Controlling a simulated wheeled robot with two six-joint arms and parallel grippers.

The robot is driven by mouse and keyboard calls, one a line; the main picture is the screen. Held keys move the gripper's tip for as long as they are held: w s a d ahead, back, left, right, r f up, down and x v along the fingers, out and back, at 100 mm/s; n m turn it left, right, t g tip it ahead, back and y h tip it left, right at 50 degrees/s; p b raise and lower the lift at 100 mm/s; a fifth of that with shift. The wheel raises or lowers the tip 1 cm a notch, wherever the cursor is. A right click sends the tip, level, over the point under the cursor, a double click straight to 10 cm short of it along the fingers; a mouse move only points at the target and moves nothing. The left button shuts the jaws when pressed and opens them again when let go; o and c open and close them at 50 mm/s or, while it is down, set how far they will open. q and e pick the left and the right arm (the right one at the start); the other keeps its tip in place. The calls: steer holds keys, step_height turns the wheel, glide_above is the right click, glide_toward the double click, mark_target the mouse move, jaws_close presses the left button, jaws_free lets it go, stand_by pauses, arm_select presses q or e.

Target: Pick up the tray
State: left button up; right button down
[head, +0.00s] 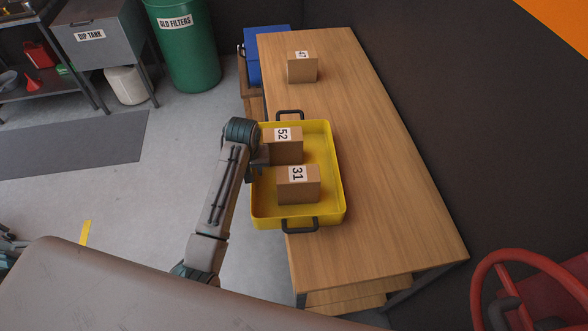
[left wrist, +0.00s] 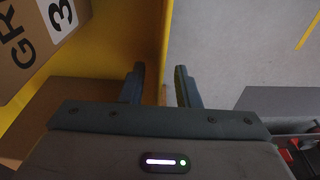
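The yellow tray (head: 335,190) sits on the near left part of the wooden table, with its left side by the table's left edge. It has black handles at its far end (head: 290,113) and near end (head: 300,226). Inside are a cardboard box marked 52 (head: 285,148) and a box marked 31 (head: 298,190). My left gripper (head: 259,165) is at the tray's left side. In the left wrist view its fingers (left wrist: 160,88) are apart, with the yellow tray wall (left wrist: 150,40) running down between them. Contact cannot be told. My right gripper is out of view.
A box marked 47 (head: 302,69) stands farther back on the wooden table (head: 385,180). A blue container (head: 267,55) is beside the table's far left. A green barrel (head: 185,50) stands at the back. A red wheel-like ring (head: 485,280) is at lower right. Floor left is mostly clear.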

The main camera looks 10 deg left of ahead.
arm_select(q)
steer(key=shift+w+f, duration=0.1)
steer(key=shift+f, duration=0.35)
steer(key=shift+d, duration=0.1)
jaws_close()
steer(key=shift+r, duration=0.15)
steer(key=shift+w+r, duration=0.1)
steer(key=shift+w, duration=0.05)
